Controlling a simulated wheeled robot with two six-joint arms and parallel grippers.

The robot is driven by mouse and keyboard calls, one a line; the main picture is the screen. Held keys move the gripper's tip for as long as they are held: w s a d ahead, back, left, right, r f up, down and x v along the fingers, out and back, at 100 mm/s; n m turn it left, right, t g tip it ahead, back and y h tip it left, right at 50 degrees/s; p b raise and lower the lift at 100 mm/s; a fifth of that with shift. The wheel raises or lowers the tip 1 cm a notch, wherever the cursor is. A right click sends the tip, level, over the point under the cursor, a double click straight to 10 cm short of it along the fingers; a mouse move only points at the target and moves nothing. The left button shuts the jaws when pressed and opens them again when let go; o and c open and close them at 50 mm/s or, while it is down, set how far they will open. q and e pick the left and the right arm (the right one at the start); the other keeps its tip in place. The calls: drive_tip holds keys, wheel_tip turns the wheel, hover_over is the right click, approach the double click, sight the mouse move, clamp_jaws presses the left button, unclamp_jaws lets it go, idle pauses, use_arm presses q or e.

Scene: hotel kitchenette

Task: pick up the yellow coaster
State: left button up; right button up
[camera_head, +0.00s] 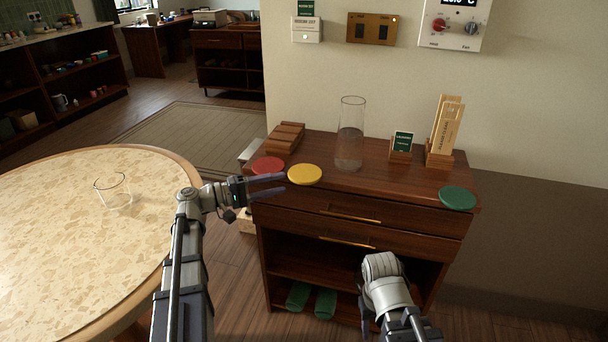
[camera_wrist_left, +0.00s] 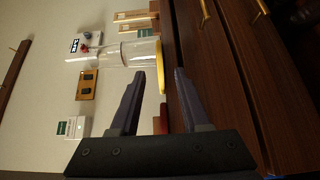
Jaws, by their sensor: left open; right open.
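The yellow coaster (camera_head: 305,174) is a flat disc at the front edge of the dark wooden cabinet top (camera_head: 390,181). In the left wrist view the yellow coaster (camera_wrist_left: 161,68) shows edge-on, beyond and between my finger tips. My left gripper (camera_head: 284,183) is open and empty, just left of and in front of the coaster, apart from it; it also shows in the left wrist view (camera_wrist_left: 160,74). My right gripper (camera_head: 366,314) is low in front of the cabinet, open, mostly hidden behind its own wrist.
A red coaster (camera_head: 268,166) lies close left of the yellow one, near my left fingers. A tall glass cylinder (camera_head: 350,140) stands behind right. A green coaster (camera_head: 457,198) lies far right. A round table (camera_head: 60,220) with a glass (camera_head: 114,192) is left.

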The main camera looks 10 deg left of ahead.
sight(293, 179)
use_arm(q)
drive_tip(key=shift+x, duration=2.7)
clamp_jaws()
